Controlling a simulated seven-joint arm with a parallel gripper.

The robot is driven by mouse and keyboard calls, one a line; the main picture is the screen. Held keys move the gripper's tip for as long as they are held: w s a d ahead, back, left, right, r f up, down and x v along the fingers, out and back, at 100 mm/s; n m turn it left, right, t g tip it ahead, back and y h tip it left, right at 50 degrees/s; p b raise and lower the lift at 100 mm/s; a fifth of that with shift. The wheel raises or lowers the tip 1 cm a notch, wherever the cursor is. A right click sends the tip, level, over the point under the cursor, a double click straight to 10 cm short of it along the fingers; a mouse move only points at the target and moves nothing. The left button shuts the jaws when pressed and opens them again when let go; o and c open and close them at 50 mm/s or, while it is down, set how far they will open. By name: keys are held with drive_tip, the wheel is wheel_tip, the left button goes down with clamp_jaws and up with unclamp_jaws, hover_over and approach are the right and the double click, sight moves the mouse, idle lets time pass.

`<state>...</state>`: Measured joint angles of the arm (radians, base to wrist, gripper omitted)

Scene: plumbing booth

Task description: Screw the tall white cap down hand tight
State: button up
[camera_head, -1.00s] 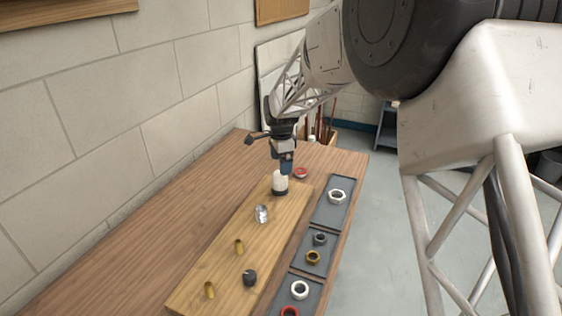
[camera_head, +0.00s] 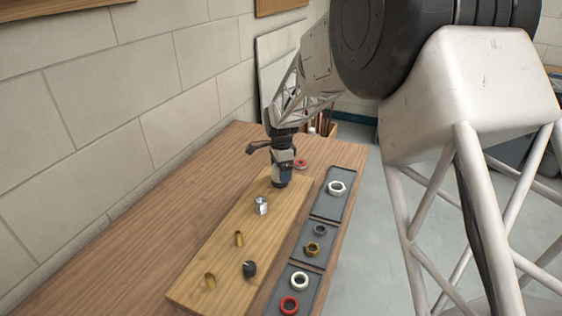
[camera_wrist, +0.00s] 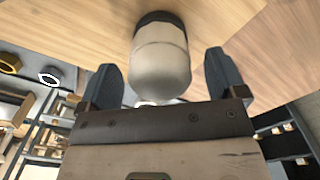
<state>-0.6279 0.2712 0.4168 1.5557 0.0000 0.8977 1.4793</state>
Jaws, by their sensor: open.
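The tall white cap (camera_wrist: 160,60) stands between the two fingers of my gripper (camera_wrist: 162,80) in the wrist view, with gaps showing on both sides. A dark ring or base (camera_wrist: 158,18) is at the cap's far end, against the wooden board. In the head view my gripper (camera_head: 282,172) is over the cap at the far end of the board (camera_head: 215,255) and hides most of it; the dark base (camera_head: 280,184) shows just below the fingers. My gripper is open.
A silver fitting (camera_head: 261,205), two brass stubs (camera_head: 239,239) and a black knob-like piece (camera_head: 250,269) stand on the board nearer the camera. Grey trays (camera_head: 325,207) with nuts and rings run along the right. A red ring (camera_head: 301,164) lies behind the gripper.

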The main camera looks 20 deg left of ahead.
drive_tip(key=shift+f, duration=0.85)
drive_tip(key=shift+c, duration=0.4)
drive_tip(key=c, duration=0.9)
drive_tip(key=shift+m, duration=2.2)
drive_tip(key=shift+s+m, duration=0.15)
drive_tip(key=shift+m, duration=1.95)
